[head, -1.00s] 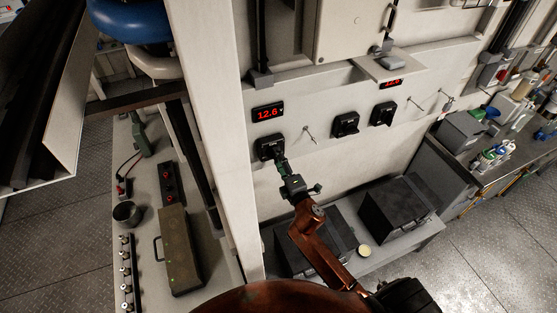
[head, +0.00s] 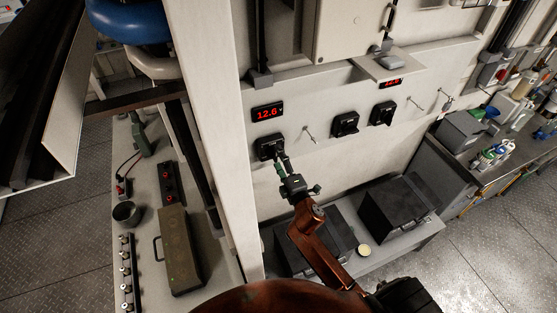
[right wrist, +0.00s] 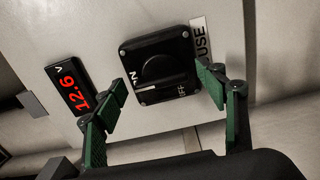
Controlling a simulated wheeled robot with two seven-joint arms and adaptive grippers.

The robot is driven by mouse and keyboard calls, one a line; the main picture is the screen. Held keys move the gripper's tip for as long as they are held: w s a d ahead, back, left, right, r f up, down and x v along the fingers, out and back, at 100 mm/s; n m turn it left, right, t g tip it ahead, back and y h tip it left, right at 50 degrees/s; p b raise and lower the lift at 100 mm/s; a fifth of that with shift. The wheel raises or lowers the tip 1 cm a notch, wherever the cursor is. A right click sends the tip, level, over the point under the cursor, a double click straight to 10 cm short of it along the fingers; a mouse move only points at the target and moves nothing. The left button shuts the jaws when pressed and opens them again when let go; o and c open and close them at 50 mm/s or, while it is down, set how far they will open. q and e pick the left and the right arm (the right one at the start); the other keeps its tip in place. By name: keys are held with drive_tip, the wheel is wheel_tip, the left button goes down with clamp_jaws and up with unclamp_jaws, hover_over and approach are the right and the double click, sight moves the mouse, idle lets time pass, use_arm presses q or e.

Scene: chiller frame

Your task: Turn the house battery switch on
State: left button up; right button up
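The house battery switch (head: 270,147) is a black square plate with a round black knob on the pale wall panel, below a red 12.6 display (head: 267,113). In the right wrist view the switch (right wrist: 160,66) faces me, beside a partly hidden label ending in "USE". Parts of the ON and OFF marks show at its left and lower right. A short white line is at the knob's lower left. My right gripper (head: 281,162) is open; in the right wrist view its green fingers (right wrist: 164,90) stand apart on either side of the knob, apparently empty. My left gripper is out of view.
Two similar black switches (head: 345,124) (head: 383,113) and small toggles are to the right. Dark boxes (head: 398,205) stand on the low shelf beneath. A pale upright post (head: 210,120) stands close on the left. A metal box (head: 179,250) lies on the left bench.

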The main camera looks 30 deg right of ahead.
drive_tip(key=s, duration=1.2)
drive_tip(key=shift+a, duration=0.35)
